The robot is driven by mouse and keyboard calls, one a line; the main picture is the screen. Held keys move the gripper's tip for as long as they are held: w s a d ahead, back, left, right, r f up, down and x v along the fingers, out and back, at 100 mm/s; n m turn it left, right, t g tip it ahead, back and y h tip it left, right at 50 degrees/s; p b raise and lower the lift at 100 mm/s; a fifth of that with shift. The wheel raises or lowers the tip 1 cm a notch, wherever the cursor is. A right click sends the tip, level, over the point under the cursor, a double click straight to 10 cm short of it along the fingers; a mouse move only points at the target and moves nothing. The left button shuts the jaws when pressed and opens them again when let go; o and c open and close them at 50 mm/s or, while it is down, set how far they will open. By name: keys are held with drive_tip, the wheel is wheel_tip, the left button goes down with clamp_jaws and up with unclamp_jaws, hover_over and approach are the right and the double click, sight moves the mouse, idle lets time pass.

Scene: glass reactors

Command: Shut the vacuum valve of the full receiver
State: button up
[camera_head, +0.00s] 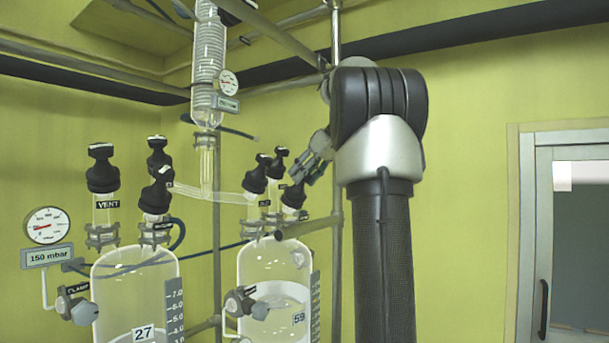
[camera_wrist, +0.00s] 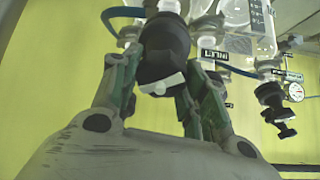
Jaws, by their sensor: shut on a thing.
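The right glass receiver (camera_head: 275,262), tagged 59, holds pale liquid to a higher level than the left receiver (camera_head: 135,277), tagged 27. Several black valves stand on its top. My gripper (camera_head: 308,170) reaches in from the right to the rightmost valve (camera_head: 293,196) of this receiver. The fingers lie on both sides of the knob. The label of the held valve is not readable in either view.
Two other black valves, at left (camera_head: 256,173) and behind (camera_head: 277,162), stand close to the held one. A glass coil condenser (camera_head: 208,50) hangs above. Metal pipes run near my arm. A gauge (camera_head: 46,225) reads beside a 150 mbar sign.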

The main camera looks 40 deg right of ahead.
drive_tip(key=m+h, duration=0.1)
drive_tip(key=m, duration=0.7)
drive_tip(key=m+h, duration=0.1)
drive_tip(key=m, duration=0.2)
drive_tip(key=shift+d+g+h, duration=0.1)
drive_tip(key=shift+g+h, duration=0.2)
drive_tip(key=shift+g, duration=0.1)
drive_tip(key=m, duration=0.4)
drive_tip(key=shift+m+g+h, duration=0.3)
drive_tip(key=shift+g+h, duration=0.1)
drive_tip(key=m, duration=0.2)
drive_tip(key=m+g, duration=0.1)
drive_tip(key=m, duration=0.2)
drive_tip(key=shift+s+d+g, duration=0.1)
drive_tip(key=shift+g, duration=0.2)
drive_tip(key=m+g, duration=0.1)
drive_tip(key=m, duration=0.4)
drive_tip(key=shift+m, duration=0.3)
drive_tip(key=m+g+y, duration=0.1)
drive_tip(key=m, duration=0.3)
drive_tip(key=shift+s+f, duration=0.1)
drive_tip(key=m+y, duration=0.1)
drive_tip(key=m, duration=0.4)
drive_tip(key=shift+g, duration=0.4)
drive_tip(key=shift+m+y, duration=0.7)
drive_tip(key=shift+m, duration=1.3)
drive_tip(key=shift+a+m, duration=0.2)
drive_tip(key=shift+m, duration=0.1)
